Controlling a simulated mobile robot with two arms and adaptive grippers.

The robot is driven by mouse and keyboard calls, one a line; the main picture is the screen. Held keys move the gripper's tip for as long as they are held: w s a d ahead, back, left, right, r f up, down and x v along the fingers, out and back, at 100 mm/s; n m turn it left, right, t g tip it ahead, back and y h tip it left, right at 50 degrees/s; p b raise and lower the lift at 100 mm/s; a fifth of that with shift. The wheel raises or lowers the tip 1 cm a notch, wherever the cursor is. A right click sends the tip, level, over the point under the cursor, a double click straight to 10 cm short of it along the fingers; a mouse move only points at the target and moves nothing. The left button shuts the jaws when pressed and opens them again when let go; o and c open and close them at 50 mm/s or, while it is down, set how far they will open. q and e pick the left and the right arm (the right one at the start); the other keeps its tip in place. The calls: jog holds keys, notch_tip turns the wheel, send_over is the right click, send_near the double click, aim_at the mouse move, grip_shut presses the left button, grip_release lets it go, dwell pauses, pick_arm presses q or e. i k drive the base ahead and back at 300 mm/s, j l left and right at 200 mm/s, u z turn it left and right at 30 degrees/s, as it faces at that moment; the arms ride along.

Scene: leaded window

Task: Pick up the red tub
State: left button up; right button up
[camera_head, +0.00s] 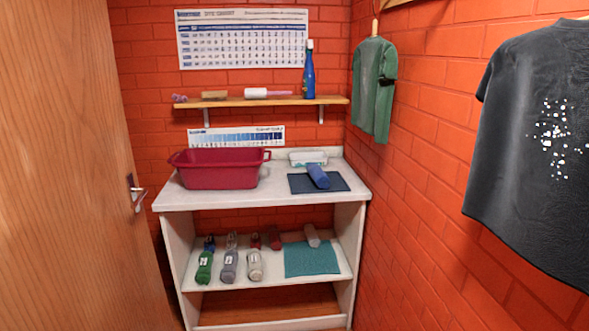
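The red tub (218,170) stands upright on the left part of the white counter top (268,191). It is a dark red rectangular basin with handles at its left and right ends. I cannot see what is inside it from here. Neither of my grippers shows in the head view.
A blue mat (333,183) with a rolled blue cloth (317,176) and a white container (308,157) are right of the tub. A wall shelf (272,101) hangs above. A wooden door (72,150) stands at left; shirts hang at right.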

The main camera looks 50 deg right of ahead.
aim_at(223, 168)
jog(key=z, duration=1.1)
jog(key=i+j+z, duration=0.25)
jog(key=i, duration=0.3)
jog(key=l, duration=0.1)
